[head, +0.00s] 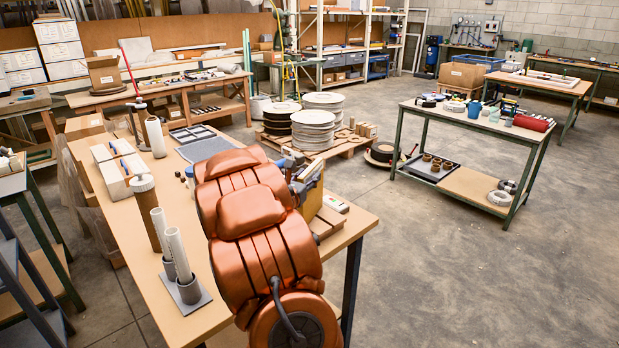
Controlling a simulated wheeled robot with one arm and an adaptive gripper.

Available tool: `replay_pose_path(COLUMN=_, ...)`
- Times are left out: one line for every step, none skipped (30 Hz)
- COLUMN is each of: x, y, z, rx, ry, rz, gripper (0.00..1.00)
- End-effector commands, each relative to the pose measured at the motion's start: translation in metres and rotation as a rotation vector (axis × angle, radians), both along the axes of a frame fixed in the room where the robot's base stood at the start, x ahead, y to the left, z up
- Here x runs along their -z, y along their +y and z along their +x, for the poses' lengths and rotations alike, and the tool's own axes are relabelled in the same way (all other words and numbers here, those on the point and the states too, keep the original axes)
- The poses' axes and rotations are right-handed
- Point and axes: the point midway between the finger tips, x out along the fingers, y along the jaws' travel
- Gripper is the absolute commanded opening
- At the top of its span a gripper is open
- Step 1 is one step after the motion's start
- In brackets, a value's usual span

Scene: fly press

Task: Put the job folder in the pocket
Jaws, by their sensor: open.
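A large copper-coloured arm, mine, rises over the front bench (190,308) and hides its middle and right part. My gripper cannot be made out; it seems hidden behind the arm. Just right of the arm, a tan and yellowish upright panel (313,190) shows beside grey-blue parts. I cannot tell whether it is the job folder, the pocket or something else. No other folder or pocket can be made out clearly.
White rolls stand in grey cups (187,287) at the bench's left front. White boxes (122,168) and a grey tray (192,134) lie farther back. A green-framed cart (475,125) stands right. Open concrete floor lies between cart and bench.

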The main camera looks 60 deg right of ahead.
Motion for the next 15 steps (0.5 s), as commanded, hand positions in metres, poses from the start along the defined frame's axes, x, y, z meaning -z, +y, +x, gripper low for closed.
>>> replay_pose_path(x=0.002, y=0.008, z=0.000, rx=-0.002, ry=0.000, rz=-0.001, gripper=0.43)
replay_pose_path(x=0.002, y=0.013, z=-0.001, rx=-0.003, ry=0.000, rz=-0.001, gripper=0.43)
replay_pose_path(x=0.003, y=0.020, z=-0.003, rx=-0.001, ry=0.001, rz=0.000, gripper=0.43)
replay_pose_path(x=0.004, y=0.025, z=-0.003, rx=-0.002, ry=0.002, rz=0.001, gripper=0.43)
replay_pose_path(x=0.004, y=0.031, z=-0.003, rx=-0.003, ry=0.003, rz=0.001, gripper=0.43)
replay_pose_path(x=0.004, y=0.038, z=-0.004, rx=-0.003, ry=0.002, rz=0.000, gripper=0.43)
replay_pose_path(x=0.003, y=0.043, z=-0.004, rx=-0.003, ry=0.002, rz=-0.001, gripper=0.43)
replay_pose_path(x=0.002, y=0.048, z=-0.005, rx=-0.003, ry=0.001, rz=-0.002, gripper=0.43)
replay_pose_path(x=0.002, y=0.055, z=-0.006, rx=-0.003, ry=0.000, rz=-0.002, gripper=0.43)
replay_pose_path(x=0.002, y=0.060, z=-0.007, rx=-0.002, ry=0.000, rz=-0.001, gripper=0.43)
replay_pose_path(x=0.003, y=0.065, z=-0.007, rx=-0.003, ry=0.001, rz=0.000, gripper=0.43)
replay_pose_path(x=0.003, y=0.071, z=-0.009, rx=-0.002, ry=0.002, rz=0.001, gripper=0.43)
replay_pose_path(x=0.004, y=0.076, z=-0.009, rx=-0.002, ry=0.002, rz=0.001, gripper=0.43)
replay_pose_path(x=0.003, y=0.080, z=-0.010, rx=-0.002, ry=0.002, rz=0.001, gripper=0.43)
replay_pose_path(x=0.003, y=0.085, z=-0.011, rx=-0.001, ry=0.001, rz=0.000, gripper=0.43)
